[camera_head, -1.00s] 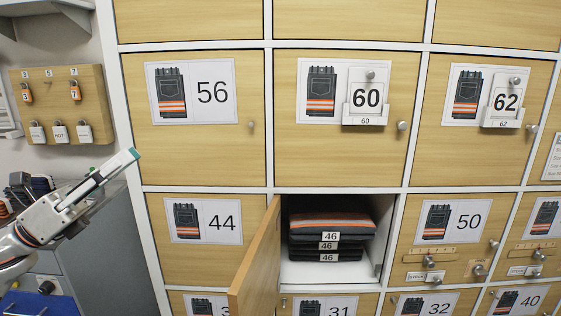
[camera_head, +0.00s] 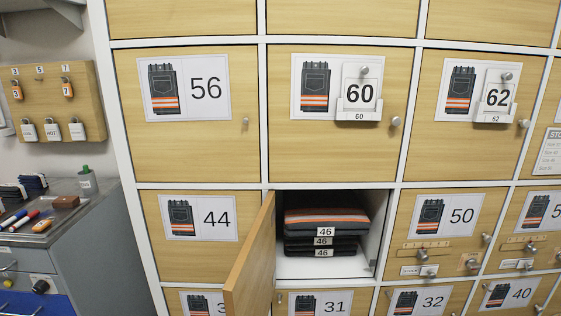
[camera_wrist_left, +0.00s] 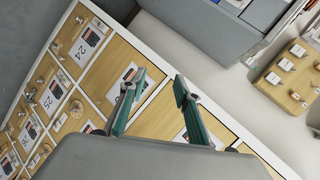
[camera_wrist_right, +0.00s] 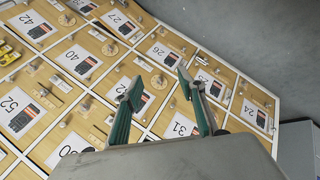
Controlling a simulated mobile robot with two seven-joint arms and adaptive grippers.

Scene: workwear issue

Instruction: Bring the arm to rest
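My left gripper (camera_wrist_left: 160,88) shows in the left wrist view with its two teal-lined fingers apart and nothing between them. My right gripper (camera_wrist_right: 160,85) shows in the right wrist view, also with its fingers apart and empty. Neither arm is in the head view. In the wrist views locker doors and grey floor lie beyond the fingertips, and neither gripper touches anything visible.
An open locker door (camera_head: 250,262) swings out from a compartment holding folded trousers (camera_head: 325,222) labelled 46. The other lockers in view are closed. A grey workbench (camera_head: 85,240) with markers stands at the left below a wooden key board (camera_head: 88,100).

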